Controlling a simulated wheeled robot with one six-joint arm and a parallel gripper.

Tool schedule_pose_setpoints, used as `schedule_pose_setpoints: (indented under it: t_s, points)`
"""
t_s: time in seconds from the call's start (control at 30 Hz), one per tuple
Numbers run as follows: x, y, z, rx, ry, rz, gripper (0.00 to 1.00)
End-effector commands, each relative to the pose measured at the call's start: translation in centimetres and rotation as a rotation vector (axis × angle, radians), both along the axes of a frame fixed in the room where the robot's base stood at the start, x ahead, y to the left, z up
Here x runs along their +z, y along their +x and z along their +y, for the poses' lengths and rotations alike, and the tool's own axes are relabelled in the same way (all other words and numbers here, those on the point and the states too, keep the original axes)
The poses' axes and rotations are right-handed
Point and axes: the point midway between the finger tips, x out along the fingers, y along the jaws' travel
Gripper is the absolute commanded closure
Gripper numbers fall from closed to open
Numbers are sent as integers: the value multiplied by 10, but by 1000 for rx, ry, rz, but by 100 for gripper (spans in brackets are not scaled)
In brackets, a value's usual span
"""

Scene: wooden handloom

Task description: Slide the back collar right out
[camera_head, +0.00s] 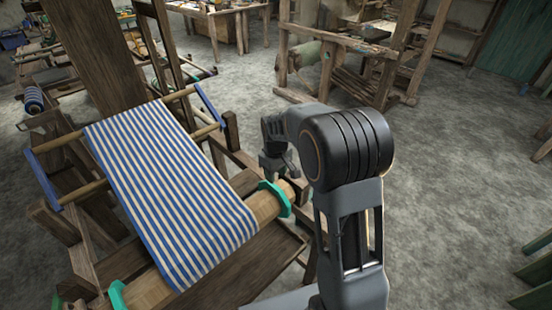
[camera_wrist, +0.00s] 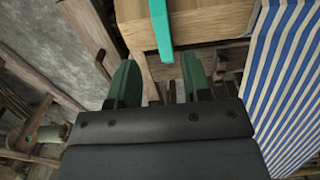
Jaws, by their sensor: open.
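A teal collar (camera_head: 275,198) sits around the wooden beam (camera_head: 262,206) near the end beside my gripper. It also shows in the wrist view as a teal band (camera_wrist: 160,28) across the beam (camera_wrist: 205,22). A second teal collar (camera_head: 117,297) is on the beam at the other side of the blue-and-white striped cloth (camera_head: 170,190). My gripper (camera_head: 277,172) is open and empty, just above and behind the first collar. In the wrist view its green fingers (camera_wrist: 160,80) stand apart, with the band ahead between their lines. Whether a finger touches the collar cannot be told.
The striped cloth also shows at the right of the wrist view (camera_wrist: 290,75). Blue side bars (camera_head: 43,178) flank the cloth, and dark loom posts (camera_head: 95,50) rise behind. Another wooden loom (camera_head: 350,55) stands farther back.

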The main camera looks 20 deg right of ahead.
Motion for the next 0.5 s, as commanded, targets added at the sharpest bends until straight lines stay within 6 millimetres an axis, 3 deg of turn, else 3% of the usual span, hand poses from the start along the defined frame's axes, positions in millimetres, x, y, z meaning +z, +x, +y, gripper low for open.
schedule_pose_setpoints:
  t_s: [0.2,0.5]
  points:
    - [42,1,-1,-1,0,-4,55]
    - [72,1,-1,-1,0,-1,55]
